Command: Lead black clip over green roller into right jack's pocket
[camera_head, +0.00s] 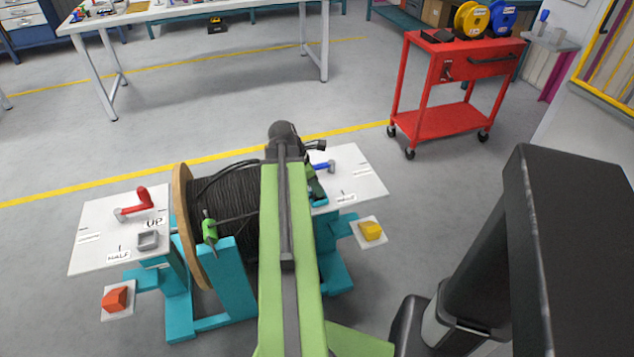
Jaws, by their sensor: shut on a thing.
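A reel of black cable (231,190) with a wooden flange (190,225) stands between teal jacks. My arm reaches forward over the reel and hides its right part. My gripper (314,147) is at the far end, above the reel's far right side, small and partly hidden. It is shut on the black clip, whose outline merges with the dark jaws. The right jack's white plate (366,176) carries a blue lever (323,166); its pocket is hidden or too small to tell. A green part (209,229) sits at the reel's left hub; I cannot tell whether it is the roller.
The left plate (90,215) carries a red lever (140,199) and a grey square pocket (148,240). Orange (115,299) and yellow (371,230) blocks sit on small pads beside the jacks. A red cart (437,115) stands back right. The floor behind the reel is clear.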

